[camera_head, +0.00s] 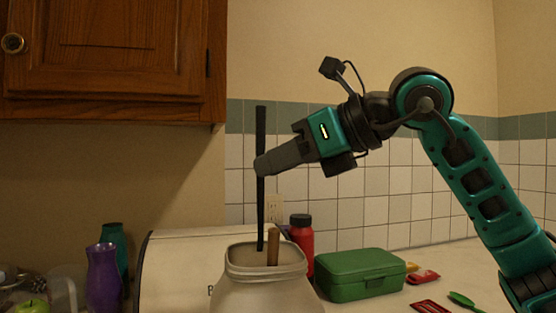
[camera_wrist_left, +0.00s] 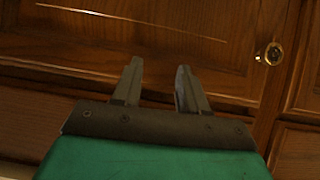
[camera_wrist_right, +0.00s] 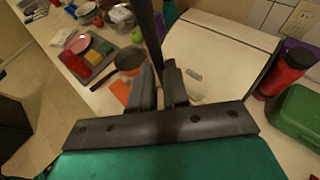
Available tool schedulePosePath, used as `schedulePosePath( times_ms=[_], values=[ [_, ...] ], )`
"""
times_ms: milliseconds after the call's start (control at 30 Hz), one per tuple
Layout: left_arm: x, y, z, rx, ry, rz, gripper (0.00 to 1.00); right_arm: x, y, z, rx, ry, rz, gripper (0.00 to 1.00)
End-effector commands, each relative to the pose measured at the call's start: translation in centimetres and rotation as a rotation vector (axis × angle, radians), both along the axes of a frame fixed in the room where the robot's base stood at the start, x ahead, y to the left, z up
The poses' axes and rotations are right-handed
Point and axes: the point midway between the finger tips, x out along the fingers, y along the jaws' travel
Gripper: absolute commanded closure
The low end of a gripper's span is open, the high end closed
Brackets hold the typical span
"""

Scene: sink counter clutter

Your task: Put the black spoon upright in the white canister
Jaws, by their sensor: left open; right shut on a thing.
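The black spoon (camera_head: 260,215) is upright in the head view, a long thin dark shaft. My right gripper (camera_head: 261,167) is shut on its middle. The spoon's lower end overlaps the open mouth of the white canister (camera_head: 262,292); I cannot tell whether it is just inside or above the rim. A brown wooden handle stands in the canister, right of the spoon. In the right wrist view the spoon (camera_wrist_right: 150,35) rises from between the fingers. My left gripper (camera_wrist_left: 157,88) shows only in the left wrist view, open and empty, before wooden cabinet doors.
A cream box (camera_head: 185,262) stands behind the canister. A red bottle (camera_head: 302,240) and a green case (camera_head: 360,275) are to its right, purple (camera_head: 104,278) and teal vases to the left. A wooden cabinet (camera_head: 110,60) hangs at upper left.

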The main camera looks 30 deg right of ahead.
Motion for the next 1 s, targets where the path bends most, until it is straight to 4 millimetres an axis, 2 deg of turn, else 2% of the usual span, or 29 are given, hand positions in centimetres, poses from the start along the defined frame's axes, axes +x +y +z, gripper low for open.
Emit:
schedulePosePath(
  times_ms=[267,300,600,867,1000],
  values=[
    [0.0,0.0,0.0,-0.001,-0.001,-0.001,0.57,0.0,0.0,0.0,0.0,0.0,0.0,1.0],
    [0.0,0.0,0.0,-0.002,-0.001,0.0,0.57,0.0,0.0,0.0,0.0,0.0,0.0,0.82],
    [-0.3,0.0,-0.3,-0.001,0.009,0.0,0.57,0.0,0.0,0.0,0.0,0.0,0.0,0.55],
    [-0.4,0.0,-0.4,-0.001,0.011,0.0,0.57,-0.1,-0.1,0.0,0.0,0.0,-0.001,0.55],
    [-0.4,0.0,-0.3,-0.002,0.011,0.002,0.57,-1.2,-0.8,0.6,0.0,-0.002,-0.003,0.55]
  ],
)
